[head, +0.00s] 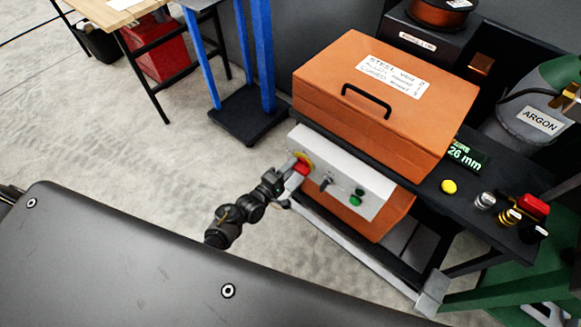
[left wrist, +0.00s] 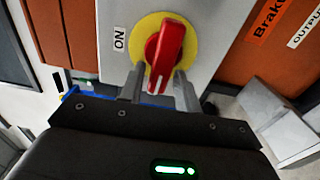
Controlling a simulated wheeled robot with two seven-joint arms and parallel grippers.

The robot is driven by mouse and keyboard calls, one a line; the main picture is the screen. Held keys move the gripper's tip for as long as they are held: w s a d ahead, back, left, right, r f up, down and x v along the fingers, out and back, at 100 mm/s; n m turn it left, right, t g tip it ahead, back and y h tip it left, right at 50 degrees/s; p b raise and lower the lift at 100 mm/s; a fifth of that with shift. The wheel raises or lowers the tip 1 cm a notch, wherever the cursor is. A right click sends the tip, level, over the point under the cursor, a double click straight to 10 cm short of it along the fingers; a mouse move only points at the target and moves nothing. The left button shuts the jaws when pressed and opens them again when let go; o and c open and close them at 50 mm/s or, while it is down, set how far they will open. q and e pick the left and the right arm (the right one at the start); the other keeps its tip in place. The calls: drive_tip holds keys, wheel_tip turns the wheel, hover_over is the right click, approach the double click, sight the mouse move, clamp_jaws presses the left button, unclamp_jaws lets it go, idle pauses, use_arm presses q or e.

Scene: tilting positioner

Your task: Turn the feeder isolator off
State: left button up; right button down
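The feeder isolator is a red rotary handle (left wrist: 166,52) on a yellow disc (left wrist: 139,36), mounted on a light grey panel (left wrist: 210,22). An "ON" label (left wrist: 120,39) sits left of the disc in the left wrist view. The handle slants there, its white-marked end low. The isolator's red handle (head: 302,167) also shows at the panel's left end in the head view. My left gripper (left wrist: 160,74) is open, its two fingers apart on either side of the handle's lower end, with visible gaps. It also shows in the head view (head: 289,184). My right gripper is in neither view.
On the same panel are a black switch (head: 326,182) and a green button (head: 355,200). An orange lidded box (head: 385,95) stands above on a dark bench, with a yellow button (head: 449,186) and red part (head: 533,206) near its right edge. Open floor lies left.

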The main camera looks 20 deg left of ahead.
use_arm(q)
drive_tip(key=shift+o, duration=0.6)
drive_tip(key=v, duration=1.1)
drive_tip(key=shift+w+d, duration=0.1)
drive_tip(key=shift+d, duration=0.05)
drive_tip(key=s+a+f+m+g+y, duration=0.15)
drive_tip(key=s+f+m+g, duration=0.3)
drive_tip(key=f, duration=0.55)
drive_tip(key=s+f+m+g+y, duration=0.25)
drive_tip(key=s+f+m, duration=0.25)
drive_tip(key=f, duration=0.5)
drive_tip(key=s+a+f+m+g+y, duration=0.1)
drive_tip(key=s+a+f+m+g, duration=0.1)
drive_tip(key=s, duration=0.7)
drive_tip(key=s+a+f+m+g+y, duration=0.1)
drive_tip(key=s+f+m+g, duration=0.1)
drive_tip(key=s+f, duration=0.5)
drive_tip(key=s+a+f+m+g, duration=0.2)
drive_tip(key=s+f+g, duration=0.2)
drive_tip(key=s, duration=0.7)
drive_tip(key=shift+s+a+f+m+g+y, duration=0.15)
drive_tip(key=shift+a+f+m+g+y, duration=0.15)
drive_tip(key=shift+a+m+y, duration=0.1)
